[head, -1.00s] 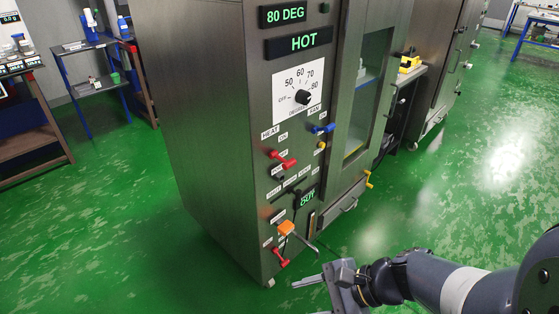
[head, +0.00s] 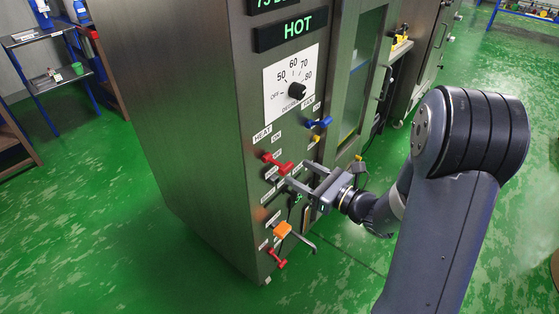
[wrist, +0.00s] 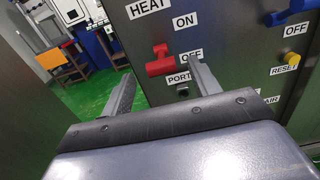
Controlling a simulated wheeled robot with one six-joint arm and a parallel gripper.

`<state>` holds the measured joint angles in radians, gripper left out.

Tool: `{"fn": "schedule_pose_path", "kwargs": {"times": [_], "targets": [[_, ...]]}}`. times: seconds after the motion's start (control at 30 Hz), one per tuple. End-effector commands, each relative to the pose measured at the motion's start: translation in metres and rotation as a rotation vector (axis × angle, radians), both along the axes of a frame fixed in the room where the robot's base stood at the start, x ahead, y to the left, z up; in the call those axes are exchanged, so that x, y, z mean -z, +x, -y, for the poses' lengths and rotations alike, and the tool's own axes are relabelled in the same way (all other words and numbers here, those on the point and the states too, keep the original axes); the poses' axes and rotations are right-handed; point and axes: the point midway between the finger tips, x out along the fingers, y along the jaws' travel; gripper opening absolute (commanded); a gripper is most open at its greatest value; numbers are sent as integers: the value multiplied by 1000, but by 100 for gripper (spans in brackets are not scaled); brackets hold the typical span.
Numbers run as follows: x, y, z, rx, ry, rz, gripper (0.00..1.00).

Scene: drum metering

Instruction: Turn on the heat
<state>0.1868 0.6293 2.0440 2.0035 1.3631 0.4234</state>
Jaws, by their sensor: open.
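The red heat switch (head: 277,163) sits on the cabinet's front panel under the HEAT label (head: 262,133), between ON and OFF labels. In the wrist view the red switch (wrist: 160,62) lies just beyond my fingers, with ON above it and its lever beside OFF. My gripper (head: 298,174) is open and empty, its fingers pointing at the panel just below and right of the switch. In the wrist view my gripper (wrist: 158,75) has one finger left of the switch and the other at its lower right. I cannot tell whether that finger touches it.
A blue switch (head: 319,123) and a yellow reset button (head: 316,138) sit to the right. A dial (head: 296,88) and a HOT display (head: 297,30) are above. An orange handle (head: 282,230) and a lower red switch (head: 277,259) are below.

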Motion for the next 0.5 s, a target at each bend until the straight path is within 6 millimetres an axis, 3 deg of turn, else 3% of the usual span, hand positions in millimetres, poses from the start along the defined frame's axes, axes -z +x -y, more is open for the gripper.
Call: {"fn": "schedule_pose_path", "kwargs": {"times": [0.3,0.5], "targets": [[0,32,-44,-5,-1,0,58],[0,44,-57,-2,-1,0,58]]}}
